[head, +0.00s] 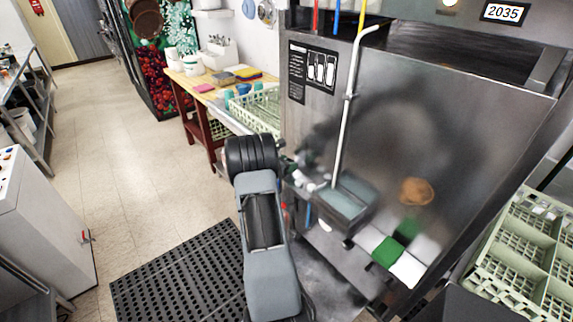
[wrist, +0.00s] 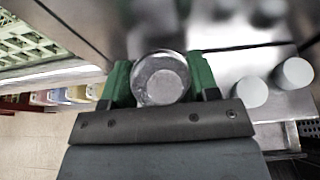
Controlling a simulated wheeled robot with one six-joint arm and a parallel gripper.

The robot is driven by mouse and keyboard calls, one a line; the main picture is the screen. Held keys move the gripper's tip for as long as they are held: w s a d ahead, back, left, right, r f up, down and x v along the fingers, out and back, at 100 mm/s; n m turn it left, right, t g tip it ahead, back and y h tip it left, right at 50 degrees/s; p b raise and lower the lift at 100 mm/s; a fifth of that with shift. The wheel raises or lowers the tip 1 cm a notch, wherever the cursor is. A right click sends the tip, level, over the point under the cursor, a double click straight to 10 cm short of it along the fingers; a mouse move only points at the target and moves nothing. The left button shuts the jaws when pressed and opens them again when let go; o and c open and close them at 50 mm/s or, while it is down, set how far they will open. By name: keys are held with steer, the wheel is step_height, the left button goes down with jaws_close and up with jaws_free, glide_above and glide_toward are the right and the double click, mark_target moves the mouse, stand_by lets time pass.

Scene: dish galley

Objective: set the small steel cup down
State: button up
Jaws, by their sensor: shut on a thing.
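In the wrist view my gripper (wrist: 160,82) is shut on the small steel cup (wrist: 161,76). The cup sits between the two green finger pads, and I see a round shiny rim with a paler disc inside. A blurred steel surface lies beyond it; I cannot tell whether the cup touches anything. In the head view my arm hides most of the gripper, and I cannot make out the cup.
Two pale round-topped cylinders (wrist: 250,92) (wrist: 292,73) stand right of the gripper in the wrist view. In the head view a large steel machine (head: 400,130) fills the right side, with a pale green rack (head: 530,250) at far right. A black mat (head: 180,275) lies on the floor.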

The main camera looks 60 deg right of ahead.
steer(key=shift+f, duration=0.3)
steer(key=shift+f, duration=0.2)
steer(key=o, duration=0.9)
steer(key=shift+r, duration=0.15)
